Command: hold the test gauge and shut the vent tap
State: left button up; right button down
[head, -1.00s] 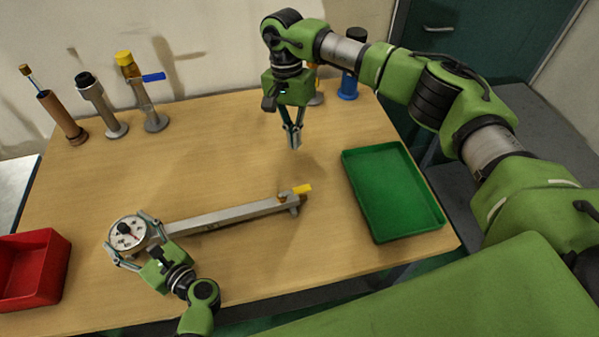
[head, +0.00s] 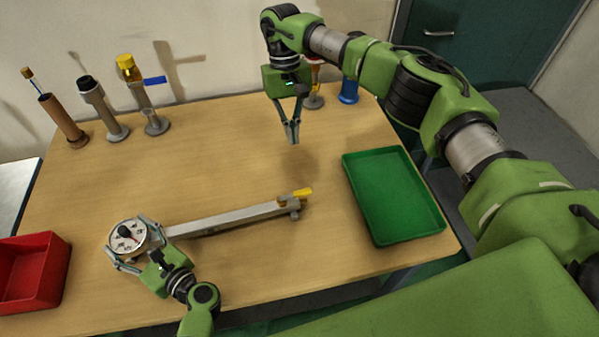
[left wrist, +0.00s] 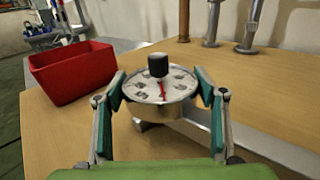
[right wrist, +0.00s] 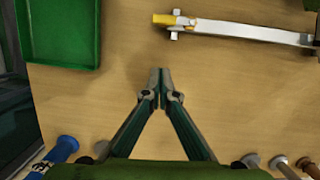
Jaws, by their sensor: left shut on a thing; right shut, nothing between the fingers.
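The test gauge (head: 127,236) is a round white dial with a black knob on top, at the left end of a long grey bar (head: 235,217) on the table. My left gripper (head: 138,245) is shut around the gauge's body; the left wrist view shows the dial (left wrist: 159,88) between its fingers. The vent tap has a yellow handle (head: 302,193) at the bar's right end; the handle also shows in the right wrist view (right wrist: 165,19), pointing roughly along the bar. My right gripper (head: 293,138) is shut and empty, above the table behind the tap, apart from it.
A green tray (head: 394,195) lies at the right and a red bin (head: 36,272) at the left front. Several upright fittings stand along the back left, one with a blue lever (head: 154,80). A blue-based piece (head: 349,90) stands at the back right.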

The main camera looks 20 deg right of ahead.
aim_at(304, 189)
jog(key=x, duration=1)
jog(key=shift+s+f, duration=0.1)
jog(key=shift+f, duration=0.05)
jog(key=shift+s, duration=1.95)
jog(key=shift+s+d+m, duration=0.15)
jog(key=shift+s+m, duration=0.15)
jog(key=shift+m, duration=0.4)
jog(key=shift+s+d+m+y, duration=0.15)
jog(key=shift+s+m+y, duration=0.25)
jog(key=shift+m, duration=0.3)
jog(key=s+m, duration=0.1)
jog(key=m, duration=0.1)
jog(key=s+m, duration=0.1)
jog(key=m, duration=0.1)
jog(key=shift+s+t+y, duration=0.3)
jog(key=shift+y, duration=0.1)
jog(key=s+m, duration=0.1)
jog(key=m, duration=0.1)
jog(key=s+a+m, duration=0.1)
jog(key=m, duration=0.2)
jog(key=shift+s+t+y, duration=0.2)
jog(key=shift+t+y, duration=0.2)
jog(key=m, duration=0.1)
jog(key=s+a+m, duration=0.1)
jog(key=m, duration=0.1)
jog(key=shift+s+a+t, duration=0.1)
jog(key=shift+s+t, duration=0.1)
jog(key=shift+t, duration=0.2)
